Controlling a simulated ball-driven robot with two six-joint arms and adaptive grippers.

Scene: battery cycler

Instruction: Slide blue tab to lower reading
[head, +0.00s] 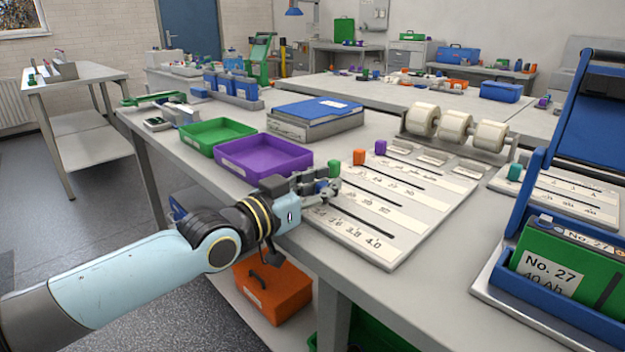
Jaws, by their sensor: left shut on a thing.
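The slider board (420,240) is a pale panel on the table with several dark slots and number strips. The strip nearest me reads about 3.4, 3.6, 3.8, 4.0, rising to the right. My left gripper (325,196) is shut at the left, low-number end of this nearest slot. A green tab (334,168), an orange tab (359,157) and a purple tab (380,147) stand at the left ends of the farther slots. My right gripper is out of view.
A purple tray (262,171) and a green tray (217,149) stand left of the board. A roll holder (455,150) stands behind it. A second board with a teal tab (515,172) and a blue case with a green battery (565,265) are at right. An orange box (272,290) sits below.

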